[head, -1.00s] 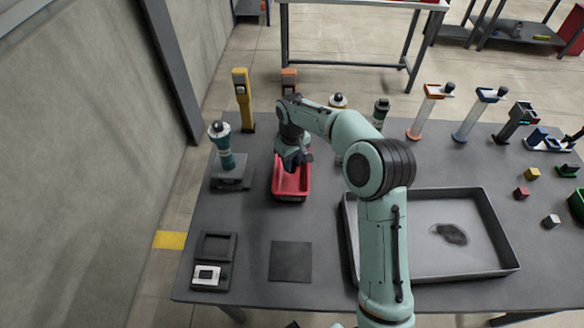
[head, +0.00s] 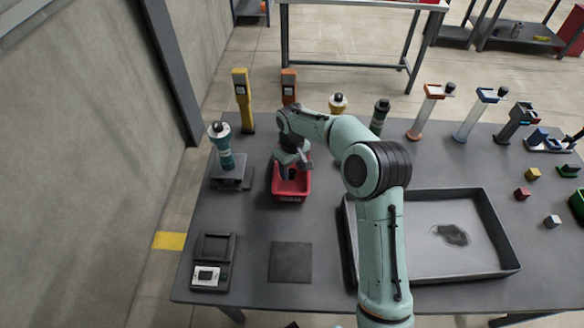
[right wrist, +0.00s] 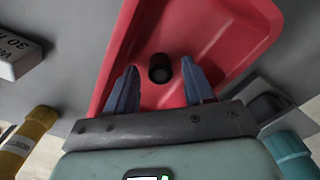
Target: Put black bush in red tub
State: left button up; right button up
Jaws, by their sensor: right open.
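The red tub (head: 291,197) stands on the left part of the dark table, and its inside fills much of the right wrist view (right wrist: 240,28). The black bush (right wrist: 160,68) is a small dark ring seen against the tub's red floor, between and beyond my fingertips. In the head view my arm and gripper hide it. My right gripper (right wrist: 161,82) is open, with a blue finger on each side of the bush and clear gaps to it. In the head view the right gripper (head: 292,172) is over the tub. My left gripper is not in view.
A teal-and-white bottle (head: 222,146) on a grey stand is left of the tub. Yellow (head: 241,100) and orange (head: 289,88) posts stand behind it. A large grey tray (head: 430,262) is at the right front. A dark flat mat (head: 290,262) lies in front of the tub.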

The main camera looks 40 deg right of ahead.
aim_at(292, 172)
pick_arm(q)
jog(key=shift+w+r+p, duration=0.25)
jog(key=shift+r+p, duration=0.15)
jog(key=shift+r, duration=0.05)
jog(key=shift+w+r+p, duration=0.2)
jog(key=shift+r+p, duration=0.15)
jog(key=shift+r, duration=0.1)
pick_arm(e)
notch_tip(292, 172, up, 12)
jog(key=shift+r, duration=0.15)
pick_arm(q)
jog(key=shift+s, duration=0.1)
pick_arm(e)
jog(key=shift+s, duration=0.1)
